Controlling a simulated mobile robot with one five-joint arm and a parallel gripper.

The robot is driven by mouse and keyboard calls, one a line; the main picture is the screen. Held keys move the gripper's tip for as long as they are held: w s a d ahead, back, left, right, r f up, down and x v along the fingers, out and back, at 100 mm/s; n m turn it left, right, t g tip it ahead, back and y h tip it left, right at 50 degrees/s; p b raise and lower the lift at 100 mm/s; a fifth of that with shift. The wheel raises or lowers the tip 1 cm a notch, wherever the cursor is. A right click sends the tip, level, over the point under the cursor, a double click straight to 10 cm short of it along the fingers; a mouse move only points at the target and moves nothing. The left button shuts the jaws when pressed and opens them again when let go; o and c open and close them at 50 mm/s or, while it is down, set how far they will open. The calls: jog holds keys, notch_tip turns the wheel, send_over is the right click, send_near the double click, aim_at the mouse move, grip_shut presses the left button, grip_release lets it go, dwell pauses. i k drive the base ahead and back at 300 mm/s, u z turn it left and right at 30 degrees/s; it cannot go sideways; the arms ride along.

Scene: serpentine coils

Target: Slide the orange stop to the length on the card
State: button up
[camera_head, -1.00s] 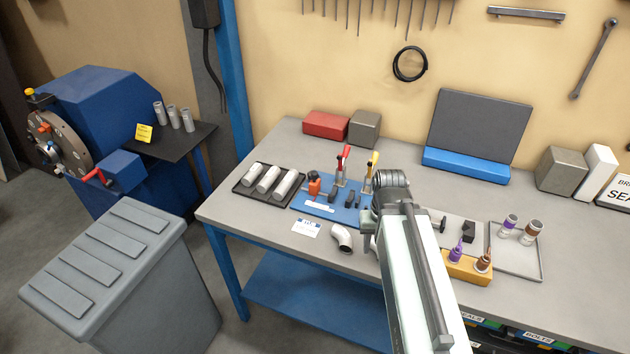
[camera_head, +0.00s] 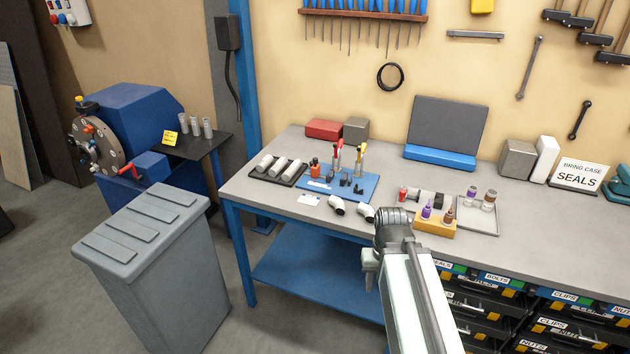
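The orange stop (camera_head: 314,168) stands near the left end of the blue fixture plate (camera_head: 368,183) on the workbench. A small white card (camera_head: 309,200) lies on the bench in front of the plate; its writing is too small to read. A pale label strip (camera_head: 318,185) is on the plate's front left. Clamps with red (camera_head: 339,144) and yellow (camera_head: 360,149) handles rise behind. My arm reaches up from the bottom, with its end in front of the bench and apart from the stop. My gripper (camera_head: 370,268) is mostly hidden by the arm; its fingers are unclear.
Left of the plate is a dark tray (camera_head: 254,172) of pipe pieces. Two bent pipes (camera_head: 337,205) lie near the front edge. An orange bottle holder (camera_head: 435,227) and a grey tray (camera_head: 484,226) stand to the right. A grey bin (camera_head: 150,250) stands on the floor at left.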

aim_at(315, 171)
jog(key=k, duration=0.1)
jog(key=u, duration=0.3)
jog(key=i, duration=1.5)
jog(key=z, duration=0.1)
jog(key=k, duration=0.2)
jog(key=u, duration=0.85)
jog(key=i, duration=0.95)
jog(key=u, duration=0.2)
